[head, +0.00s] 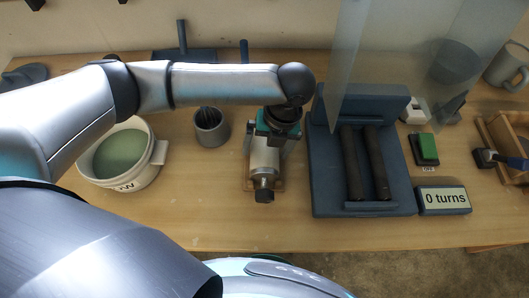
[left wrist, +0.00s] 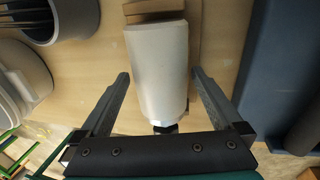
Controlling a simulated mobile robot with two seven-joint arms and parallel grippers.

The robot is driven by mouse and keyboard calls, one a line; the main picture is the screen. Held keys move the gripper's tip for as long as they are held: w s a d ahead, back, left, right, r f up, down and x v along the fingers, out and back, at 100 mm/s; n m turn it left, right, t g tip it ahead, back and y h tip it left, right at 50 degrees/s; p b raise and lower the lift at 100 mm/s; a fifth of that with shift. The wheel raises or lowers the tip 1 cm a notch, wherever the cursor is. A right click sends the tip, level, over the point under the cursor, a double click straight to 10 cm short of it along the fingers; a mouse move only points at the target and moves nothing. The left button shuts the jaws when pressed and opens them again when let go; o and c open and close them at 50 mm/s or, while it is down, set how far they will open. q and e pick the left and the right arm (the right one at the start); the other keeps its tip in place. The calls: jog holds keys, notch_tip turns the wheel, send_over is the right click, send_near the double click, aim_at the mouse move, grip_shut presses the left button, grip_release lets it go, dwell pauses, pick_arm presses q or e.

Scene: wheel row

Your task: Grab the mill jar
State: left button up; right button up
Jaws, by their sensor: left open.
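The mill jar (head: 264,160) is a pale cylinder with a dark knob on its end, lying on its side on a small wooden rest. My left gripper (head: 268,138) is over it, pointing down, and hides part of it. In the left wrist view the jar (left wrist: 158,60) lies between the two spread fingers of the left gripper (left wrist: 160,76), with a gap on each side. I cannot tell how far the fingertips reach down beside it. My right gripper is not in view.
A blue roller stand (head: 328,185) with two dark rollers is right of the jar. Beside it are a "0 turns" display (head: 443,199) and a green button (head: 426,147). A grey cup (head: 211,130) and a white bucket (head: 150,170) stand left. A clear panel (head: 390,60) hangs above the rollers.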

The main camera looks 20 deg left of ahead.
pick_arm(q)
jog(key=shift+a+f, duration=0.1)
jog(key=shift+f, duration=0.4)
jog(key=shift+r, duration=0.1)
jog(key=c, duration=1.6)
